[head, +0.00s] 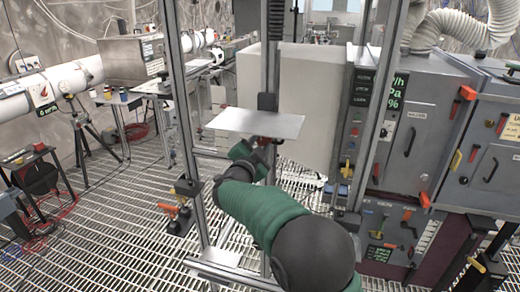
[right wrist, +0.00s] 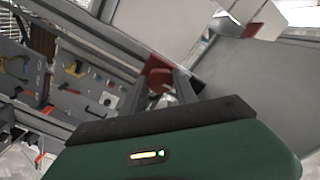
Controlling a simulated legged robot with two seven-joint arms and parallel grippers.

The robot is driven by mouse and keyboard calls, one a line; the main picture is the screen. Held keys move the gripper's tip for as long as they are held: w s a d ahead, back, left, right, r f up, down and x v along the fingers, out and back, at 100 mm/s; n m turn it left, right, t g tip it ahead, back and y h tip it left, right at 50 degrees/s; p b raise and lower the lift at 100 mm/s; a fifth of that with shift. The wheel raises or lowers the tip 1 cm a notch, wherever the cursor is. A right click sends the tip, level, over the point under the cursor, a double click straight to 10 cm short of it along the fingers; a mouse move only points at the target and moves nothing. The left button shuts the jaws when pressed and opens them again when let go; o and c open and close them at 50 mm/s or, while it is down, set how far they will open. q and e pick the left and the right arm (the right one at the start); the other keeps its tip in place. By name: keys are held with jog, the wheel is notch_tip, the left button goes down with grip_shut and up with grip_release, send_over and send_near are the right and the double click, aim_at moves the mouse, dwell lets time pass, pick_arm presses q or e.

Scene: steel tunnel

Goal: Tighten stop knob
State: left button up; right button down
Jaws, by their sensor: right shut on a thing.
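The stop knob (right wrist: 155,71) appears to be the small red piece between my fingertips in the right wrist view. My right gripper (right wrist: 165,86) is shut on it; the fingers cover part of it. In the head view my green right arm reaches up from the lower right. My right gripper (head: 258,151) is just below a flat metal plate (head: 256,123) on a dark vertical post (head: 273,50). A little red shows under the plate there, and the knob is mostly hidden. My left gripper is in neither view.
Upright metal frame rails (head: 186,110) stand left of my arm, with orange-handled clamps (head: 178,209) low down. A pale box (head: 298,105) is behind the plate. Grey cabinets (head: 425,130) with handles fill the right.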

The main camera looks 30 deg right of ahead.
jog(key=shift+f+m+b, duration=0.1)
jog(key=shift+m+b, duration=0.3)
jog(key=shift+m, duration=0.3)
jog(key=c, duration=1)
grip_release()
jog(key=shift+o, duration=0.2)
jog(key=v, duration=1.7)
jog(key=shift+d, duration=0.1)
